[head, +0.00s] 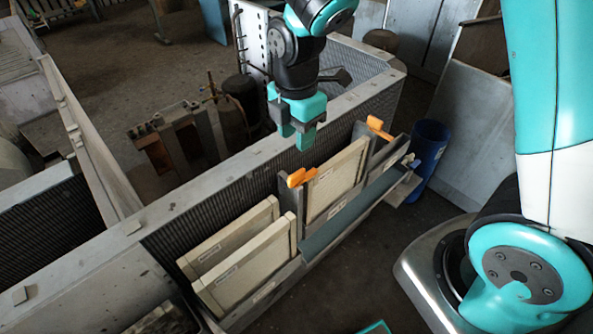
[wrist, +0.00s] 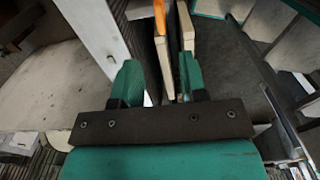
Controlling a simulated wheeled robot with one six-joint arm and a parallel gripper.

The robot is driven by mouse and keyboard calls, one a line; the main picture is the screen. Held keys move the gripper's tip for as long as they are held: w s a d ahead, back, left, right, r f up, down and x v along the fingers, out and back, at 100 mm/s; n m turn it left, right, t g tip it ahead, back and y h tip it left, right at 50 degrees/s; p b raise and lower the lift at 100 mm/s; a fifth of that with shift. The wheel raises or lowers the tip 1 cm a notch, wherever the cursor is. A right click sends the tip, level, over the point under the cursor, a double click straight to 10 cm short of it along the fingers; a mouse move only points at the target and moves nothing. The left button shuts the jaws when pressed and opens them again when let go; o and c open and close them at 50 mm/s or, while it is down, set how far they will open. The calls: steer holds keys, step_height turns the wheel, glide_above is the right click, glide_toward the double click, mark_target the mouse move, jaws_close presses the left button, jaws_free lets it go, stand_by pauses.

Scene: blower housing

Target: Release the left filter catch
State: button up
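Two orange catches show in the head view: the left catch (head: 301,177) at the left top edge of the mounted cream filter (head: 337,180), and the right catch (head: 378,128) at its right. My gripper (head: 297,135) points down above and behind the left catch, apart from it. In the wrist view my gripper (wrist: 159,78) is open, with its two teal fingers apart and nothing held. An orange strip (wrist: 163,45) shows beyond the gap between the fingers, beside a cream panel edge (wrist: 186,30). I cannot tell which catch this strip is.
Two loose-looking cream panels (head: 248,265) stand in the rack left of the mounted filter. The grey housing wall (head: 200,187) runs behind the rack. A blue bin (head: 429,150) stands at the right end. Open floor (head: 352,282) lies in front.

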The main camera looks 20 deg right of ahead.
mark_target(297, 172)
step_height(297, 172, down, 11)
steer(key=shift+f, duration=0.15)
jaws_close()
